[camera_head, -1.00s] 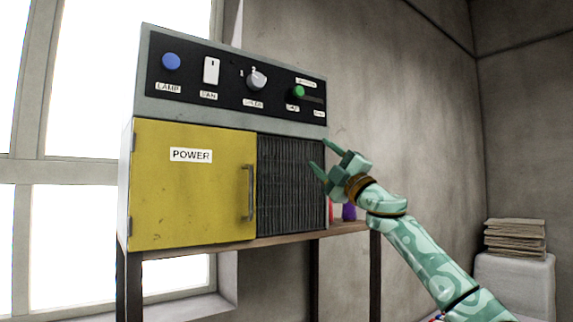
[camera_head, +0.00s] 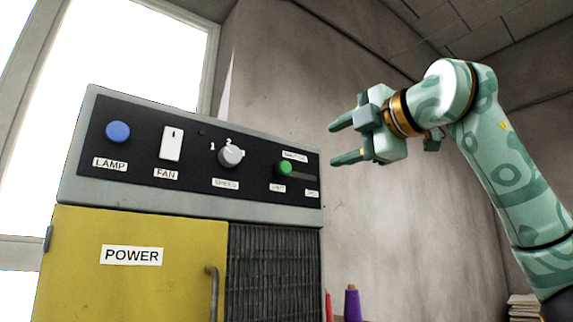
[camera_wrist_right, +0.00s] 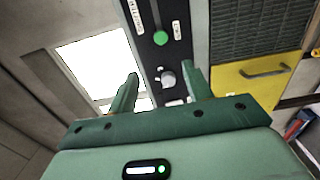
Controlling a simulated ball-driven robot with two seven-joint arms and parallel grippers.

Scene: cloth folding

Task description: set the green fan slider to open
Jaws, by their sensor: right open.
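The green slider knob (camera_head: 286,167) sits at the left end of its dark horizontal slot on the black control panel (camera_head: 262,184). Small labels lie above and below the slot, too small to read surely. My right gripper (camera_head: 336,143) is open and empty, to the right of the panel and a little above the knob's height, its fingers pointing left. In the right wrist view the green knob (camera_wrist_right: 160,38) shows beyond the two spread fingertips (camera_wrist_right: 160,74), apart from them. The slot runs up from it there. My left gripper is not in view.
Left of the slider are a grey SPEED dial (camera_head: 231,155), a white FAN switch (camera_head: 172,143) and a blue LAMP button (camera_head: 118,131). Below are a yellow POWER door (camera_head: 130,285) and a dark grille (camera_head: 270,270). A purple spool (camera_head: 352,303) stands right of the cabinet.

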